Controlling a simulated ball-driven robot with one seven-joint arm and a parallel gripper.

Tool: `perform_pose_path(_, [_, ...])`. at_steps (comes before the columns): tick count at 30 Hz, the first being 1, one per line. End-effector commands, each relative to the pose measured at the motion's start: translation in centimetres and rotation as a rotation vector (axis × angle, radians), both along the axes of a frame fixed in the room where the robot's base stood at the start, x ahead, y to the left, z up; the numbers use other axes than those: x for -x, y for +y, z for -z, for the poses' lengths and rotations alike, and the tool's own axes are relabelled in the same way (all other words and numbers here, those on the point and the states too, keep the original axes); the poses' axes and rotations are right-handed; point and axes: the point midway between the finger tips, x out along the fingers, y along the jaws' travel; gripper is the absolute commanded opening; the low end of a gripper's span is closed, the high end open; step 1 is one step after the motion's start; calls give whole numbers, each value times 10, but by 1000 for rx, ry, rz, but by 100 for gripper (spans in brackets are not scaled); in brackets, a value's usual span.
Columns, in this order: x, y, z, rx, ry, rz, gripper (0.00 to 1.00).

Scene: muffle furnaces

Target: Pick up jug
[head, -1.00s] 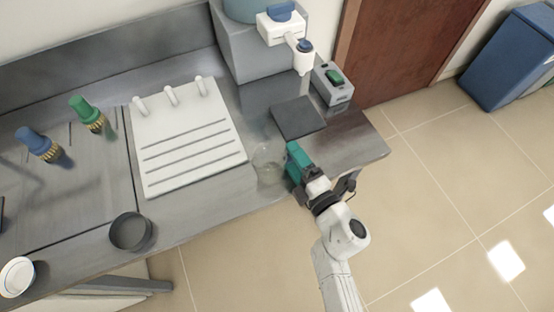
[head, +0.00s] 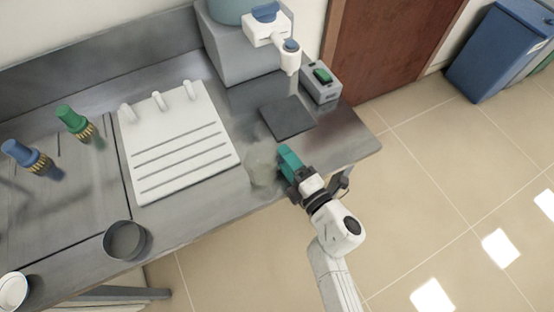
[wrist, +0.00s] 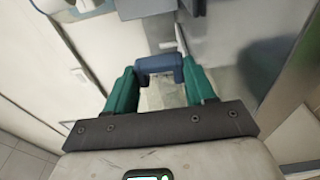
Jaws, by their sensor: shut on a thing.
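The jug (head: 261,166) is a clear, faintly tinted vessel at the front edge of the grey counter, right of the white board. Its outline is faint and its base is hard to make out. My gripper (head: 288,161), with teal fingers, is at the jug's right side. In the wrist view, the fingers of my gripper (wrist: 160,72) are closed on a blue bar, which looks like the jug's handle (wrist: 160,63). Clear material shows below it. Whether the jug touches the counter cannot be told.
A dark square plate (head: 287,118) lies behind the jug, under a white dispenser head (head: 268,27). A grey box with a green switch (head: 321,82) stands behind right. The white board (head: 180,140) with pegs is left. A dark round dish (head: 127,240) is front left. Open floor lies right.

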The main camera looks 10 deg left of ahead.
Motion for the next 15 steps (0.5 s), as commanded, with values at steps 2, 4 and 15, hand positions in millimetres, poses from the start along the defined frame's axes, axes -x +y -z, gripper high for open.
perform_pose_path(2, [1,0,-1,1,2,0,19])
perform_pose_path(4, [0,0,-5,1,2,-1,19])
perform_pose_path(15, [25,-6,-63,1,-1,-1,19])
